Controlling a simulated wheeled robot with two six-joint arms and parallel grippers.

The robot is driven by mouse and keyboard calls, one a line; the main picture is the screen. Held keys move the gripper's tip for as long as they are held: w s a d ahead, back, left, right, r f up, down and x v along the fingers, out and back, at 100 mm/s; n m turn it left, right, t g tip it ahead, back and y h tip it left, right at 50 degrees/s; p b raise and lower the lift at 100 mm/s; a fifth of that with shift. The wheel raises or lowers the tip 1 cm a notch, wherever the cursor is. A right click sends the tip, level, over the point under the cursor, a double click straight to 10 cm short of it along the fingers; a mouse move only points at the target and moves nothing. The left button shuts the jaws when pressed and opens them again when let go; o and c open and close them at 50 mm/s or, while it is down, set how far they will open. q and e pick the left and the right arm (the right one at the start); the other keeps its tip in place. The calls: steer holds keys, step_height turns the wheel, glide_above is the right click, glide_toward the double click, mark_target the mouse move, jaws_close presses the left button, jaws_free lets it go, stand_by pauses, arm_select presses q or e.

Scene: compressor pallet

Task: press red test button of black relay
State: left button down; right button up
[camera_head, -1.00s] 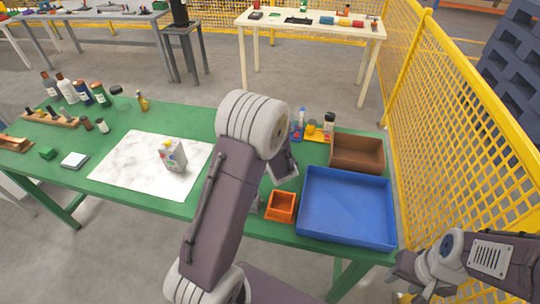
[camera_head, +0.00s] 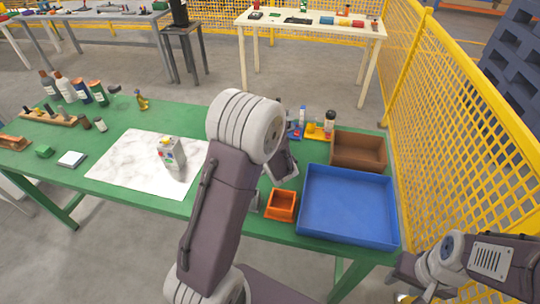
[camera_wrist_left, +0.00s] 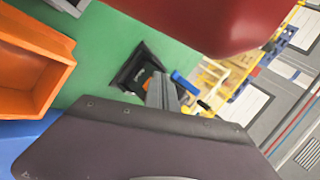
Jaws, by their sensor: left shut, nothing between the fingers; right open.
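In the left wrist view, a dark, squarish thing (camera_wrist_left: 138,68) with a small orange-red spot rests over the green surface; it looks like the black relay, but part of it is hidden behind my fingers. My left gripper (camera_wrist_left: 161,90) is shut and empty, its fingertips overlapping the dark thing's right side in the picture. I cannot tell whether they touch it. In the head view my left arm hides that spot and most of the left gripper. My right gripper (camera_head: 410,284) is open and empty at the lower right, off the table's right side.
An orange bin (camera_head: 281,205), blue tray (camera_head: 348,240) and brown box (camera_head: 358,153) stand on the green table's right side. Bottles stand at back left. A large dark red thing (camera_wrist_left: 215,22) fills the wrist view's top.

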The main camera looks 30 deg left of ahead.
arm_select(q)
steer(key=s+d+b, duration=0.1)
steer(key=s+b, duration=0.2)
steer(key=s, duration=0.3)
steer(key=shift+d, duration=0.2)
steer(key=shift+w, duration=0.1)
stand_by(0.6)
